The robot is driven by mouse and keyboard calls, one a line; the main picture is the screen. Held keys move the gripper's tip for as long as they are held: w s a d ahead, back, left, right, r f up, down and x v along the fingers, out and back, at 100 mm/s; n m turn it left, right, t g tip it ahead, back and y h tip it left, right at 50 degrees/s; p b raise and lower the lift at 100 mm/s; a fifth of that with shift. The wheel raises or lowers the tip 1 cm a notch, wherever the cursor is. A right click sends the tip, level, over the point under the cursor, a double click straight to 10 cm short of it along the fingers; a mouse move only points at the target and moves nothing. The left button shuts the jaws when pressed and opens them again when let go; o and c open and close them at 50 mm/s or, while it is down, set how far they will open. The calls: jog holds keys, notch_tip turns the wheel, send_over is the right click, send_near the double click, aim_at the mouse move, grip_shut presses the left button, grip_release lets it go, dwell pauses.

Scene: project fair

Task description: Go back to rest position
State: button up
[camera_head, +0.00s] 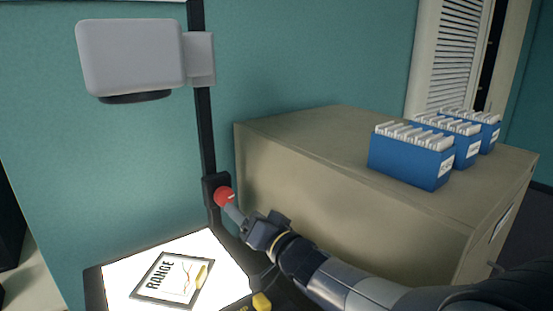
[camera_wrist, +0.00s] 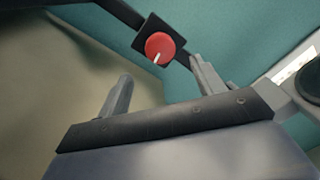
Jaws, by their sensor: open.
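My gripper (camera_head: 240,213) reaches up toward a red round knob (camera_head: 224,196) on a black post. In the wrist view, the two grey fingers of my gripper (camera_wrist: 161,70) stand wide apart with nothing between them. The red knob (camera_wrist: 160,47) shows just beyond the fingertips, with a white mark pointing down. The fingers look close to the knob; I cannot tell whether they touch it in the head view, where a finger overlaps its lower edge.
A lit panel (camera_head: 222,243) holds a framed "RANGE" chart (camera_head: 160,288). A grey boxy head (camera_head: 130,55) hangs from the black post (camera_head: 206,135). A beige cabinet (camera_head: 330,180) stands close behind my arm, bearing blue file boxes (camera_head: 405,165). A yellow piece (camera_head: 262,302) lies near the panel's corner.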

aim_at(227, 198)
jog(key=p+x, duration=0.1)
jog(key=x, duration=0.6)
jog(key=shift+w+a, duration=0.25)
jog(key=shift+n, duration=0.4)
jog(key=shift+r, duration=0.1)
